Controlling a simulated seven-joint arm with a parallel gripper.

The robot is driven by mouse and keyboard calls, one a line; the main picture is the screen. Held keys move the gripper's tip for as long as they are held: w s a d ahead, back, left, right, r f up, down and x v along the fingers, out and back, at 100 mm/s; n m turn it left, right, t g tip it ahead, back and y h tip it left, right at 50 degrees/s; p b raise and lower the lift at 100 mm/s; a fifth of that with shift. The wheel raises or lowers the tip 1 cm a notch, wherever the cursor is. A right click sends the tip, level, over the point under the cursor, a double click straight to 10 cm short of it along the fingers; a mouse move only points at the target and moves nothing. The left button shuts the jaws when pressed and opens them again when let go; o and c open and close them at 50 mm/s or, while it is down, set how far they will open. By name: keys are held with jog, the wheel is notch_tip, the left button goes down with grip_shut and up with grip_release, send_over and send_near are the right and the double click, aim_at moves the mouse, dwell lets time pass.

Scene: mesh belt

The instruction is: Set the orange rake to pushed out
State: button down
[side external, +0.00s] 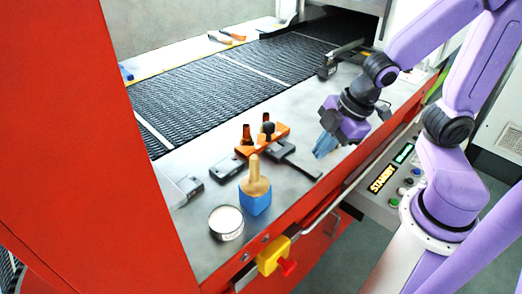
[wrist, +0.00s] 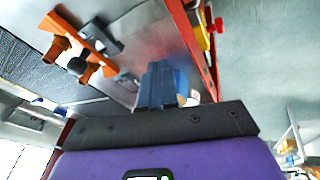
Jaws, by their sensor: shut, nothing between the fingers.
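The orange rake (side external: 270,138) is a short orange bar with two brown-orange posts and a black knob. It sits on the grey metal ledge beside the mesh belt, next to a dark grey slide bar (side external: 300,165) that runs toward the front edge. In the wrist view the rake (wrist: 100,67) is at upper left, with its black knob showing. My gripper (side external: 324,147) is shut and empty, with blue-grey fingers pointing down, to the right of the rake and apart from it. The shut fingers (wrist: 160,85) also show in the wrist view.
A yellow block with a red knob (side external: 272,257) is on the red front edge. A panel reading STANDBY (side external: 382,178) is below right. The mesh belt (side external: 220,95) lies behind.

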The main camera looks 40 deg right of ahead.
aim_at(240, 148)
jog(key=w+a+f+n, duration=0.1)
jog(key=w+f, duration=0.1)
jog(key=w, duration=0.1)
jog(key=w+a+f+t+y, duration=0.1)
jog(key=w+f, duration=0.2)
jog(key=w, duration=0.1)
jog(key=w+a+f+n+t+y, duration=0.1)
jog(key=w+a+f, duration=0.1)
jog(key=w+f, duration=0.1)
jog(key=shift+w+a+n, duration=0.1)
jog(key=shift+w+n, duration=0.2)
jog(key=shift+w, duration=0.15)
jog(key=w, duration=0.2)
jog(key=shift+w+a+f, duration=0.1)
jog(key=shift+w+f, duration=0.1)
jog(key=shift+w, duration=0.9)
jog(key=shift+w, duration=0.1)
jog(key=shift+w, duration=2.4)
jog(key=shift+r, duration=0.15)
